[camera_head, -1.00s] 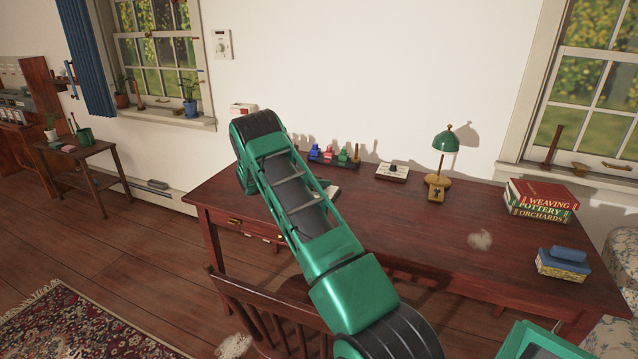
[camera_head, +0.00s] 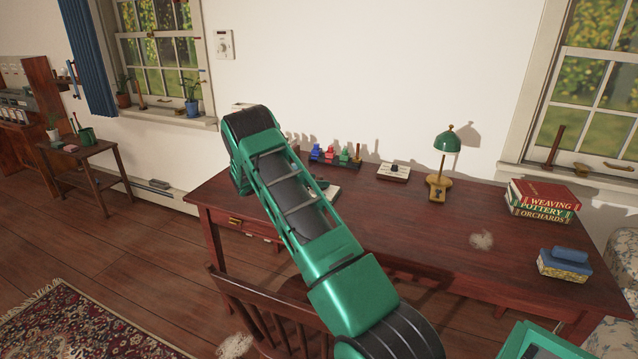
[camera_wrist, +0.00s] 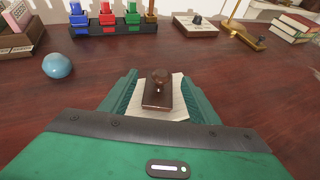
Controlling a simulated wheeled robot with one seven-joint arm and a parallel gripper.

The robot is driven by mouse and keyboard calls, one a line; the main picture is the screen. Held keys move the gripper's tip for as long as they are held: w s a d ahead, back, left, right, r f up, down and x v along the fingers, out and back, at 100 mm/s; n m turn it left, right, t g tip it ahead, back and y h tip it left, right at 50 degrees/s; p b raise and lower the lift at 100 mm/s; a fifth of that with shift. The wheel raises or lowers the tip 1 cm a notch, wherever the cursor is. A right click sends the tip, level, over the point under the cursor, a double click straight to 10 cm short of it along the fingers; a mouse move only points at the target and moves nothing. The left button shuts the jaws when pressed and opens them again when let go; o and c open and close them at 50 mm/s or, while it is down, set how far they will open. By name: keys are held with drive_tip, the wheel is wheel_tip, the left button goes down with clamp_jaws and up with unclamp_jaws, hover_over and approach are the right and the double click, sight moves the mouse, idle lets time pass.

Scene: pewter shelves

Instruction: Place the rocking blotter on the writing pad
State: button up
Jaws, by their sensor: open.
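The rocking blotter (camera_wrist: 158,89), a dark brown block with a round knob, shows in the wrist view. It lies over the white writing pad (camera_wrist: 181,84), whose pale sheet shows around it. The exact contact under the blotter is hidden. My gripper (camera_wrist: 159,93) is open, with one green finger on each side of the blotter. Part of the pad also shows beside my arm in the head view (camera_head: 332,191). My gripper and the blotter are hidden behind my arm there.
Behind the pad stand a rack of coloured stamps (camera_wrist: 112,27), a pale box with a dark knob (camera_wrist: 196,24), and a brass lamp base (camera_wrist: 236,32). A blue ball (camera_wrist: 57,66) lies at left. The desk's middle is mostly clear.

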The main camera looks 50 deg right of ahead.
drive_tip(key=v, duration=0.9)
drive_tip(key=s+a+r+m+y, duration=0.4)
drive_tip(key=s+r+m, duration=0.25)
drive_tip(key=s, duration=0.45)
drive_tip(key=s+a+r+m+y, duration=0.3)
drive_tip(key=s+a+r+m, duration=0.3)
drive_tip(key=s, duration=0.4)
drive_tip(key=s+a+m+y, duration=0.3)
drive_tip(key=s+a+m, duration=0.3)
drive_tip(key=s+a, duration=0.3)
drive_tip(key=s+a+m+y, duration=0.3)
drive_tip(key=s+a, duration=0.6)
drive_tip(key=s, duration=0.7)
drive_tip(key=m, duration=0.2)
drive_tip(key=shift+s+f+m, duration=0.25)
drive_tip(key=shift+s+m, duration=0.1)
drive_tip(key=shift+s, duration=0.05)
drive_tip(key=shift+a, duration=0.1)
